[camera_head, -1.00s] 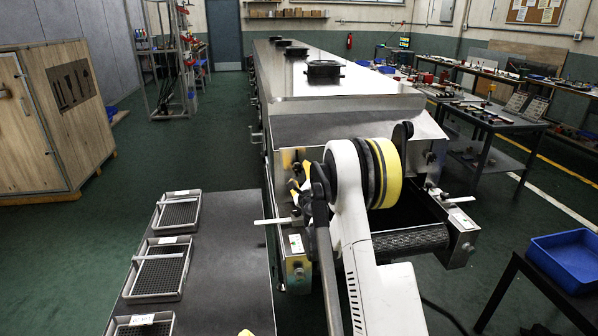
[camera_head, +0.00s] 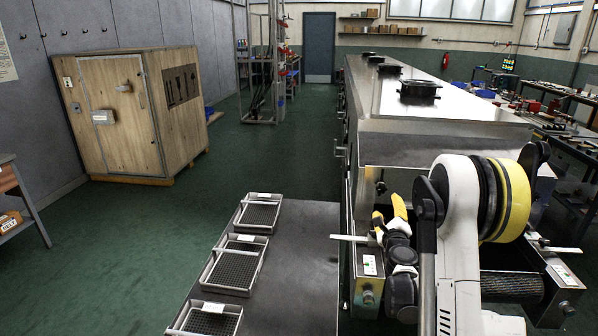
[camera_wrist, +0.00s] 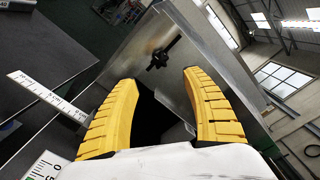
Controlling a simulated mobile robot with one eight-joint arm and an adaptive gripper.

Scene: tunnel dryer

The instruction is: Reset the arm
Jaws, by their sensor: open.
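My gripper (camera_wrist: 161,95) shows in the wrist view with its two yellow fingers spread apart and nothing between them. In the head view my gripper (camera_head: 388,218) is in front of the near end of the long metal tunnel dryer (camera_head: 440,132), close to its left corner. My arm's white link and yellow-black joint hide part of the dryer's end. In the wrist view a metal face with a dark knob (camera_wrist: 160,55) lies beyond the fingers. Whether the fingers touch anything cannot be told in the head view.
A dark table (camera_head: 285,275) left of the dryer bears several wire-mesh trays (camera_head: 232,265). A white ruler-like strip (camera_wrist: 45,95) lies left of the fingers. A wooden cabinet (camera_head: 125,120) stands at the back left. The green floor between cabinet and table is clear.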

